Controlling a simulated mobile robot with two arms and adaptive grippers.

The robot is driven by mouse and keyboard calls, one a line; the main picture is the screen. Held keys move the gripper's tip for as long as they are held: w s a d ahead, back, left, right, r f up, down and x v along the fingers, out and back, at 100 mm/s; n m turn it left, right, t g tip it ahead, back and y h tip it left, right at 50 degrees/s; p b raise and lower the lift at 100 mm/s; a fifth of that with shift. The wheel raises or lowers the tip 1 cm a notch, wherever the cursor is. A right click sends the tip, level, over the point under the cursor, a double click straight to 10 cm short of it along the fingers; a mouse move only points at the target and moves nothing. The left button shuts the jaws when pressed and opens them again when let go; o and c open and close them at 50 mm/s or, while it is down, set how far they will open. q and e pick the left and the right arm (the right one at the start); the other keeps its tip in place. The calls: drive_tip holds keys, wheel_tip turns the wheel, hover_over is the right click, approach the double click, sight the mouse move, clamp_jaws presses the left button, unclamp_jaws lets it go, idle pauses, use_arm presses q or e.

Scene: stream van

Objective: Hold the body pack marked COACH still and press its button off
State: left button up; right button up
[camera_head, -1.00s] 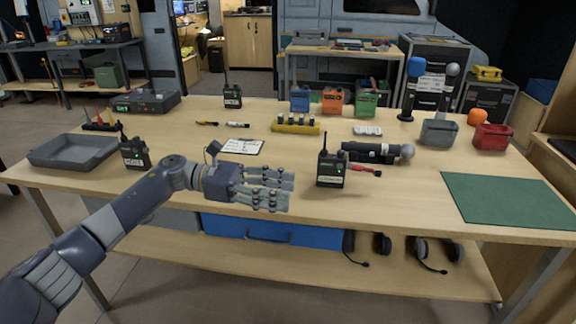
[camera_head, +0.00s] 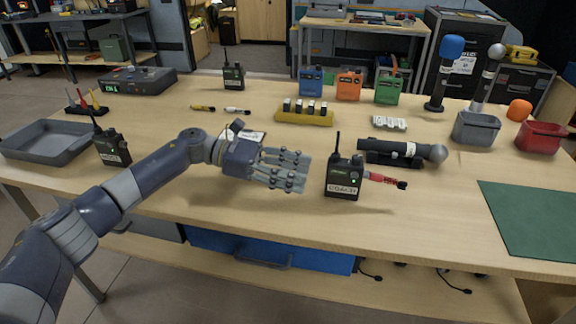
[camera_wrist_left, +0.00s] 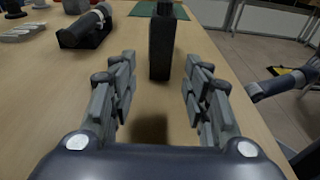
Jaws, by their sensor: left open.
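The black body pack marked COACH (camera_head: 342,180) stands upright on the table's front part, with its antenna up and a small green light on its face. My left gripper (camera_head: 306,172) is open just left of it, fingers pointing at it and apart from it. In the left wrist view the pack (camera_wrist_left: 161,48) stands ahead, between the lines of the two open finger sets (camera_wrist_left: 158,95), beyond their tips. The pack's button is too small to tell. My right gripper does not clearly show in the head view; part of an arm (camera_wrist_left: 275,82) shows at the right of the left wrist view.
A red-and-black connector (camera_head: 386,181) lies just right of the pack, and a microphone in a black cradle (camera_head: 400,153) is behind it. Other body packs stand at left (camera_head: 112,150) and at the back (camera_head: 233,76). A green mat (camera_head: 535,215) lies at right.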

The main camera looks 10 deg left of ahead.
sight(331, 181)
use_arm(q)
drive_tip(key=d, duration=0.1)
drive_tip(key=d+p, duration=0.1)
drive_tip(key=d, duration=0.2)
drive_tip(key=shift+f+p, duration=0.25)
drive_tip(key=shift+p, duration=0.15)
use_arm(e)
drive_tip(key=s+f, duration=0.3)
drive_tip(key=f, duration=0.2)
use_arm(q)
drive_tip(key=shift+d+f+b, duration=0.2)
drive_tip(key=shift+d+b, duration=0.15)
drive_tip(key=shift+d, duration=0.25)
drive_tip(key=shift+d+f+b, duration=0.15)
drive_tip(key=shift+d+b, duration=0.15)
drive_tip(key=shift+d, duration=1.05)
use_arm(e)
drive_tip(key=shift+w+r, duration=0.45)
drive_tip(key=shift+r, duration=0.25)
drive_tip(key=shift+w+r, duration=0.45)
drive_tip(key=shift+r, duration=0.25)
drive_tip(key=shift+w+r, duration=0.45)
drive_tip(key=shift+r, duration=0.25)
use_arm(q)
drive_tip(key=shift+c, duration=0.5)
drive_tip(key=c, duration=0.9)
use_arm(e)
clamp_jaws()
